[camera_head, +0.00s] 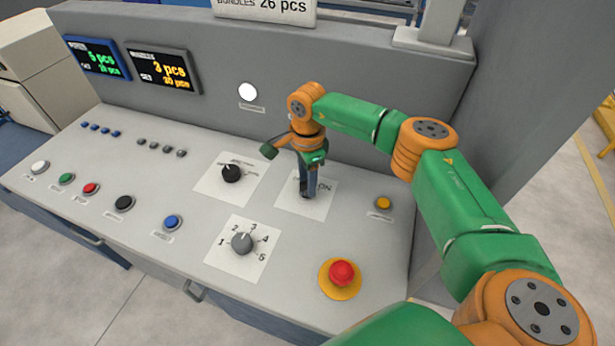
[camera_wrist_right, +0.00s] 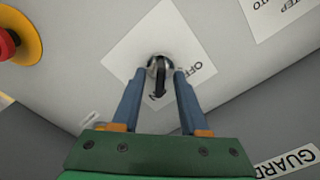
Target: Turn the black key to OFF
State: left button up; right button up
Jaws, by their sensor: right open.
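The black key (camera_wrist_right: 160,91) sits in a round silver lock on a white label plate (camera_wrist_right: 128,48). In the right wrist view its black bar points down toward the partly covered "ON" marking, and "OFF" is printed to its right. My right gripper (camera_wrist_right: 161,76) is open, with one blue finger on each side of the key; I cannot tell whether they touch it. In the head view my right gripper (camera_head: 307,193) points down over the plate (camera_head: 320,205) and hides most of the key. My left gripper is not in view.
Close by on the sloped console are a black selector knob (camera_head: 231,173), a grey numbered knob (camera_head: 241,242), a yellow button (camera_head: 383,203) and a red emergency stop (camera_head: 342,272). Several small buttons lie to the left. An upright grey panel (camera_head: 225,75) stands behind.

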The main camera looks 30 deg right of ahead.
grip_shut()
jog(key=n+b, duration=0.1)
jog(key=n, duration=0.1)
jog(key=shift+f+n+b, duration=0.1)
jog(key=shift+n+b, duration=0.2)
jog(key=shift+b, duration=0.1)
jog(key=n+b, duration=0.1)
jog(key=n, duration=0.2)
jog(key=shift+n, duration=0.3)
jog(key=n, duration=0.2)
jog(key=n+b, duration=0.1)
jog(key=n, duration=0.2)
jog(key=shift+r+n, duration=0.2)
jog(key=shift+n, duration=0.1)
jog(key=n, duration=0.5)
jog(key=shift+n+b, duration=0.35)
jog(key=shift+n, duration=0.35)
